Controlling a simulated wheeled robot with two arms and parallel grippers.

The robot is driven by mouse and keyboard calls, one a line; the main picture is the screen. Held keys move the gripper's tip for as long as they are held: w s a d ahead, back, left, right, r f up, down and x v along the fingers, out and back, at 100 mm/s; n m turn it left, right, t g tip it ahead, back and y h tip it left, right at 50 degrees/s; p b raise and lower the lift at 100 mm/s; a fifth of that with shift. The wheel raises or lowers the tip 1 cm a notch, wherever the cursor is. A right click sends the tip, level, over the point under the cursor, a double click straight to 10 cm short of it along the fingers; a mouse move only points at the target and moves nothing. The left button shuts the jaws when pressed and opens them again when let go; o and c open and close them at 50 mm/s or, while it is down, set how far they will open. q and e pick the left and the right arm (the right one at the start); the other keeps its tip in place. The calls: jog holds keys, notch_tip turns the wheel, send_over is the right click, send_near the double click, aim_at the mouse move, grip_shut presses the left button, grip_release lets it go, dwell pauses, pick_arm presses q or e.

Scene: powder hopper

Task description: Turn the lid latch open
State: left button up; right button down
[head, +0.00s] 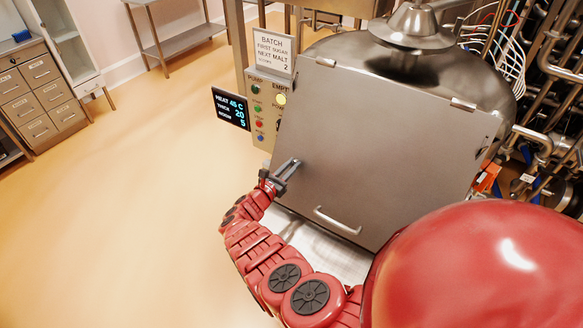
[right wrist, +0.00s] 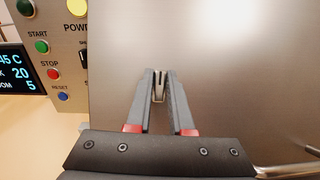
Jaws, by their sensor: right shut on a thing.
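The hopper's lid (head: 390,145) is a flat grey metal plate, closed over the steel vessel (head: 475,75). The lid latch (right wrist: 159,86) is a small metal piece near the lid's left side, between my right fingertips in the right wrist view. My right gripper (head: 288,169) is shut on the latch, its fingers lying close to the lid; it also shows in the right wrist view (right wrist: 160,80). The fingers hide most of the latch in the head view, and its exact angle is hard to tell. My left gripper is not in view.
A bar handle (head: 337,222) sits on the lid's lower edge. Left of the lid are a button panel (head: 258,105), a batch sign (head: 273,52) and a dark display (head: 231,108). Pipes (head: 550,70) crowd the right. The floor at left is clear, with drawers (head: 40,95) beyond.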

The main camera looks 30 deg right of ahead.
jog(key=m+g+y+b, duration=0.1)
jog(key=m+g+b, duration=0.1)
jog(key=m+b, duration=0.4)
jog(key=m+g+y+b, duration=0.1)
jog(key=m+g+b, duration=0.2)
jog(key=m+b, duration=0.3)
jog(key=m+g+b, duration=0.2)
jog(key=m+b, duration=0.4)
jog(key=b, duration=0.2)
jog(key=shift+s+f+g+y, duration=0.1)
jog(key=shift+f+g+y, duration=0.25)
jog(key=shift+g+y, duration=0.05)
jog(key=shift+r+m+y+b, duration=0.15)
jog(key=shift+m+y+b, duration=0.35)
jog(key=shift+m+b, duration=0.6)
jog(key=c, duration=0.8)
grip_release()
jog(key=shift+r, duration=0.1)
jog(key=shift+a+r, duration=0.1)
